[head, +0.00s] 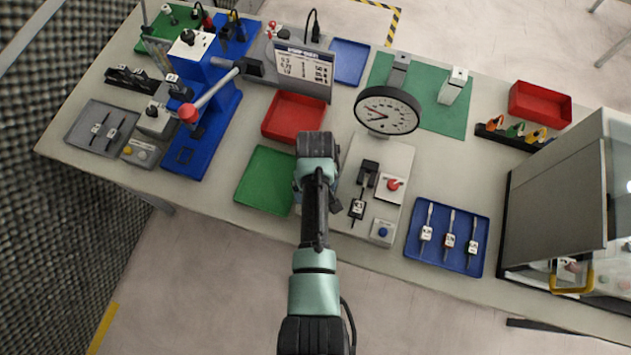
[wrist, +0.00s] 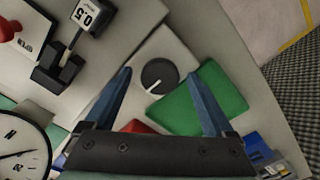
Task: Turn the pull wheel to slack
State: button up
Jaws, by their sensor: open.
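The pull wheel, a dark round knob (wrist: 159,76) with a white pointer line, sits on a pale plate in the wrist view. Its pointer runs toward the lower left of that view. My gripper (wrist: 161,79) is open, with one blue finger on each side of the knob in the picture. I cannot tell whether the fingers touch it or how far above it they are. In the head view my arm hides the wheel and most of the gripper. A round dial gauge (head: 387,110) stands behind the pale plate (head: 372,150), and its edge shows in the wrist view (wrist: 20,150).
A red knob (head: 393,184) and a tagged black clamp piece (head: 357,208) are right of my arm. A green mat (head: 264,180) and red tray (head: 293,117) lie left. A blue tray (head: 447,238) holds several tagged tools. A glass-fronted cabinet (head: 555,190) stands at far right.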

notch_tip(320, 180, up, 13)
jog(key=b, duration=0.1)
dwell(0.5)
dwell(0.5)
